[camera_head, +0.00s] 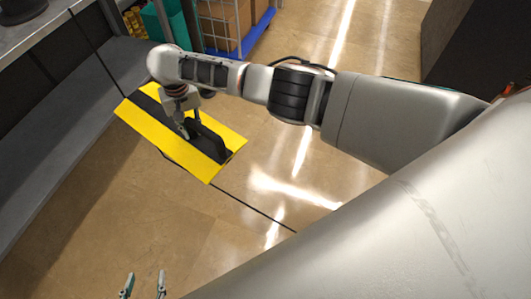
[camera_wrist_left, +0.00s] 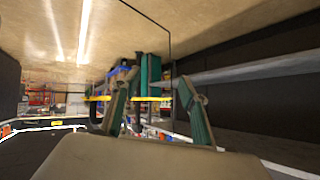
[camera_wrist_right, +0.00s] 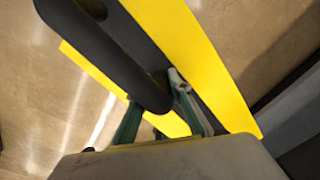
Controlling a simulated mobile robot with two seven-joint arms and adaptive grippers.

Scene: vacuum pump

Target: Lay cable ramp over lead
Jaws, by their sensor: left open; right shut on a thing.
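The cable ramp (camera_head: 211,165) is a black panel with yellow sides and a raised black middle ridge. My right gripper (camera_head: 186,128) is shut on that ridge, also in the right wrist view (camera_wrist_right: 160,112). The ramp lies across the line of the lead (camera_head: 250,207), a thin black cable. The lead enters at the ramp's upper left, shows briefly along its lower edge and comes out at lower right. The stretch beneath is hidden. I cannot tell whether the ramp touches the floor. My left gripper (camera_head: 144,286) is open and empty at the bottom, away from the ramp.
A grey shelf (camera_head: 75,110) runs along the left. A wire cart (camera_head: 228,25) with cardboard boxes and a blue base stands at the top, beside a teal crate (camera_head: 160,22). A dark block (camera_head: 462,38) is at upper right. The floor in the middle is clear.

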